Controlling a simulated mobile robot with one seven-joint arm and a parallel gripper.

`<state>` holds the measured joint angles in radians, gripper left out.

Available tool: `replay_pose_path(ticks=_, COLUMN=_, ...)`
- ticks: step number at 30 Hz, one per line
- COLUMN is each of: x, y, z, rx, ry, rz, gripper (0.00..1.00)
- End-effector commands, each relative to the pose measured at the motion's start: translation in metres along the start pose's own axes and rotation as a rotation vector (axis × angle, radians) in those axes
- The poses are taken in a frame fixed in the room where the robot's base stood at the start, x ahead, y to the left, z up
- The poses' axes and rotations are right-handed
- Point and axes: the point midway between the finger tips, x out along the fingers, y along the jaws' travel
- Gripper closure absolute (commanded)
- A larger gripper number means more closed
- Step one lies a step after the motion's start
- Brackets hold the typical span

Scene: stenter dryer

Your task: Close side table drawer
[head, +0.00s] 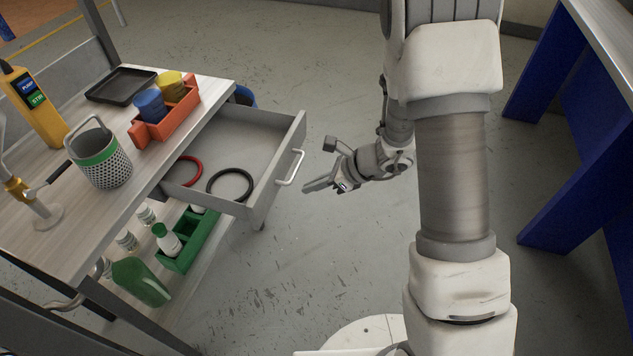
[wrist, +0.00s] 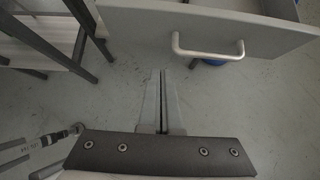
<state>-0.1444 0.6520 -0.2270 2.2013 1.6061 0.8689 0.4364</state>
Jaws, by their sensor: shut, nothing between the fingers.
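The side table drawer (head: 279,177) is pulled out from under the tabletop, its inside showing a red ring and a black ring. Its white bar handle (head: 290,168) is on the front panel; the handle also shows in the wrist view (wrist: 208,52). My gripper (head: 306,188) is just right of the handle in the head view, a little apart from the drawer front. In the wrist view its fingers (wrist: 163,75) are together and empty, pointing toward the drawer front, slightly left of and below the handle. No contact with the drawer shows.
The side table (head: 215,88) carries a black tray (head: 121,85), an orange bin (head: 168,115), a perforated cup (head: 100,160) and a yellow control box (head: 35,105). A lower shelf holds bottles and a green crate (head: 190,240). A blue-legged table (head: 565,160) stands right. Floor between is clear.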

Motion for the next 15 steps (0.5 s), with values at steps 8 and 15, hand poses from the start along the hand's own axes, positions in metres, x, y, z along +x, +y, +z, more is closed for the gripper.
replay_pose_path(ticks=8, x=0.060, y=0.001, z=0.001, rx=-0.004, ry=0.001, rz=0.004, gripper=1.00)
replay_pose_path(ticks=15, x=0.079, y=0.001, z=0.025, rx=-0.003, ry=0.000, rz=0.001, gripper=1.00)
